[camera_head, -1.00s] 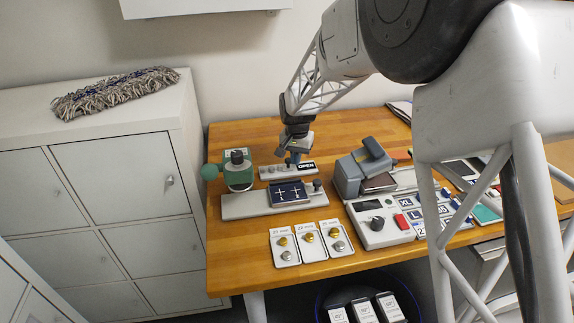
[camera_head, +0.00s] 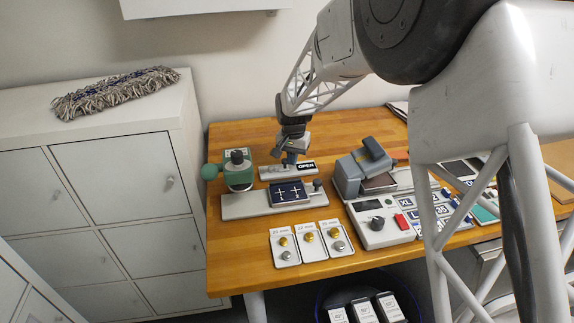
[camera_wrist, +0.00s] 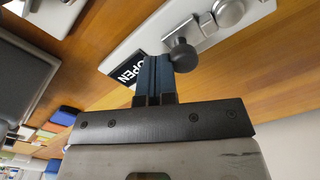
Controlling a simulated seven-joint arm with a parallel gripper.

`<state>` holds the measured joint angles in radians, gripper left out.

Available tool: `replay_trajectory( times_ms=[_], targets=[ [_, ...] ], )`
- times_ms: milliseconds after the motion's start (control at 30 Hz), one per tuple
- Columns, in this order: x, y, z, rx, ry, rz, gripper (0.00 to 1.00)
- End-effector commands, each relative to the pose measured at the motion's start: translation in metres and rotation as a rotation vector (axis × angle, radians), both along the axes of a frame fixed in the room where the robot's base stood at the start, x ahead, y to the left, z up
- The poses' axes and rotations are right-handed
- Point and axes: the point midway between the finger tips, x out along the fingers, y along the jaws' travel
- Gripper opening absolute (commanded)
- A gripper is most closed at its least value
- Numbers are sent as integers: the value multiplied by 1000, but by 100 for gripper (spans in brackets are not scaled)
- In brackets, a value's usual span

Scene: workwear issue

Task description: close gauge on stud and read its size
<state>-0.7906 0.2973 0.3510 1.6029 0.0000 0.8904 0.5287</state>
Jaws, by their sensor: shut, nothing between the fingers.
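The gauge (camera_head: 270,174) is a pale plate with a black OPEN sign at its right end, lying on the bench. In the wrist view the gauge plate (camera_wrist: 160,28) carries the OPEN sign (camera_wrist: 125,72), a dark round knob (camera_wrist: 182,56) and a small metal block (camera_wrist: 207,24). A silver round piece (camera_wrist: 230,11) beside the block looks like the stud; I cannot tell whether they touch. My gripper (camera_head: 290,161) is over the gauge. Its blue-grey fingers (camera_wrist: 152,72) are shut and empty, close beside the knob; contact is unclear.
A green press-like device (camera_head: 238,172) stands left of the gauge. In front are a grey base (camera_head: 245,206) with a dark cross-marked pad and several button cards (camera_head: 310,241). A grey machine (camera_head: 384,224) stands to the right. The bench's left front is clear.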

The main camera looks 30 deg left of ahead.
Motion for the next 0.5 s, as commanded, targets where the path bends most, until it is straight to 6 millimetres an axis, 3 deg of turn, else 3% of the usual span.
replay_trajectory(
  times_ms=[500],
  targets=[
    [-4,4,0,0,0,0,0]
  ],
)
